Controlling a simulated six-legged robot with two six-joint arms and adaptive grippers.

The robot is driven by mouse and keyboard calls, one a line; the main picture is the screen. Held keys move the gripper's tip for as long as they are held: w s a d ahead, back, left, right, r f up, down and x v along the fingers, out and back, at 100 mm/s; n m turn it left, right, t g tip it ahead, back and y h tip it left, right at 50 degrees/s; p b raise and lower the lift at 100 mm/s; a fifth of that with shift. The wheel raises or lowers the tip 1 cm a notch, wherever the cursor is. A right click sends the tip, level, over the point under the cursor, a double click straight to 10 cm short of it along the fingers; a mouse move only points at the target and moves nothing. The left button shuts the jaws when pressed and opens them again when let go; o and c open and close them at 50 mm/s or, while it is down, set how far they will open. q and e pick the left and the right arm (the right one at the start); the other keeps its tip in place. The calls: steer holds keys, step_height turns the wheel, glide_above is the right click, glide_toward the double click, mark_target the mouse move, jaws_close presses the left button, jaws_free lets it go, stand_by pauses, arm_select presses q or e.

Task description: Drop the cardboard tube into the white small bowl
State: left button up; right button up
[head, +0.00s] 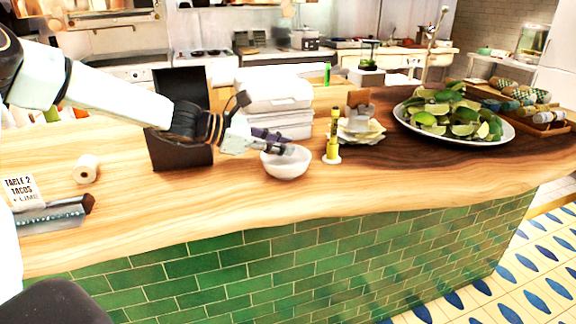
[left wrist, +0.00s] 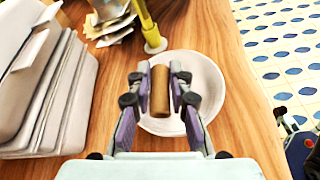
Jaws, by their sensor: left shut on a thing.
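The white small bowl (head: 287,164) stands on the wooden counter near its front edge. In the left wrist view the bowl (left wrist: 214,82) lies behind my gripper's fingers. My left gripper (head: 284,147) is over the bowl in the head view. In the left wrist view my left gripper (left wrist: 160,92) is shut on the brown cardboard tube (left wrist: 160,91), which lies between the two fingers and over the bowl's inside. The exact height of the tube above the bowl is hard to tell. My right gripper is not in view.
White stacked boxes (head: 275,95) and a dark upright holder (head: 180,150) stand beside my left arm. A yellow bottle-like thing (head: 332,140) stands right of the bowl. A plate of limes (head: 455,140) is farther right. A paper roll (head: 87,168) lies at left.

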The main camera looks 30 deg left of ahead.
arm_select(q)
steer(key=o, duration=0.8)
steer(key=shift+s+a, duration=0.1)
steer(key=shift+a, duration=0.15)
steer(key=shift+d, duration=0.15)
steer(key=shift+r, duration=0.15)
step_height(320, 180, up, 9)
steer(key=shift+d, duration=0.15)
steer(key=shift+r, duration=0.35)
